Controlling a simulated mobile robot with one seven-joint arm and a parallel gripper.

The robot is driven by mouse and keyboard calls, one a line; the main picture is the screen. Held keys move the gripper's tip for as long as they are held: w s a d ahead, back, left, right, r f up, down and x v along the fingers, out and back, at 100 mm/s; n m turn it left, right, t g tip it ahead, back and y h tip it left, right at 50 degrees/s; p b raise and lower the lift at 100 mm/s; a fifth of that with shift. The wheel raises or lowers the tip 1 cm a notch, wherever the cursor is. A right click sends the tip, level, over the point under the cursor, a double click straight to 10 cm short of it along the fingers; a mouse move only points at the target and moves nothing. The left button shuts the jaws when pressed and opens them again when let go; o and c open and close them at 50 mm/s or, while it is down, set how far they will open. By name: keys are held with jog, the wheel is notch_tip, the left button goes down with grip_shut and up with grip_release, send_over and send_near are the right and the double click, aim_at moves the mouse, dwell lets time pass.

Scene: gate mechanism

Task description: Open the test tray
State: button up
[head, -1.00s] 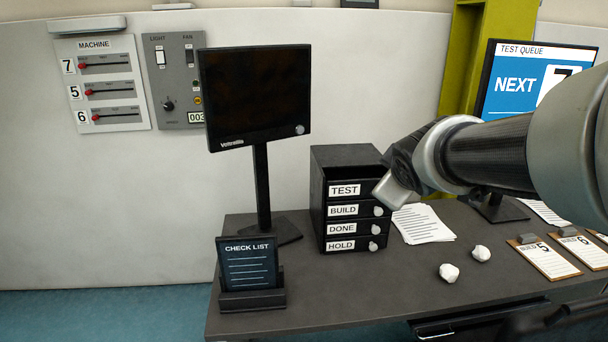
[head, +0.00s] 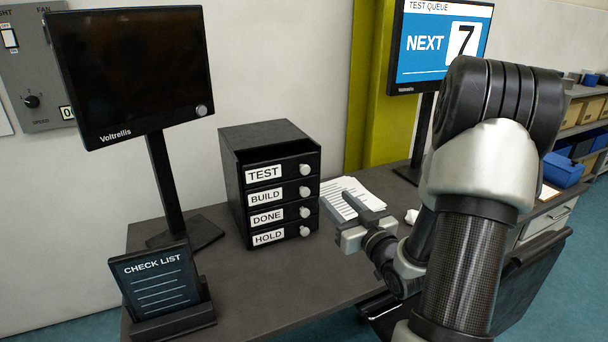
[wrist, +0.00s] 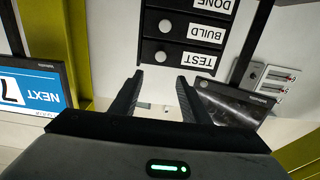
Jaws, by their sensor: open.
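The TEST tray (head: 264,172) is the top drawer of a black four-drawer cabinet (head: 269,135). Its front looks level with the drawers below. Its round pale knob (head: 305,169) is on the right side. In the wrist view the cabinet is upside down, with the TEST label (wrist: 201,60) and its knob (wrist: 162,57). My gripper (head: 335,197) is open and empty, in front of the cabinet's right side. In the wrist view my gripper (wrist: 160,76) has the TEST knob in line between its fingertips, beyond them and apart.
A dark monitor (head: 135,75) and a check list stand (head: 160,290) are left of the cabinet. Papers (head: 350,195) lie to its right. A screen reading NEXT 7 (head: 438,45) stands behind. The desk (head: 275,285) in front of the cabinet is clear.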

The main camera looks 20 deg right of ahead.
aim_at(306, 170)
jog(key=w, duration=1.6)
jog(key=shift+w+a, duration=0.2)
jog(key=shift+a, duration=0.15)
jog(key=shift+b, duration=0.3)
grip_shut()
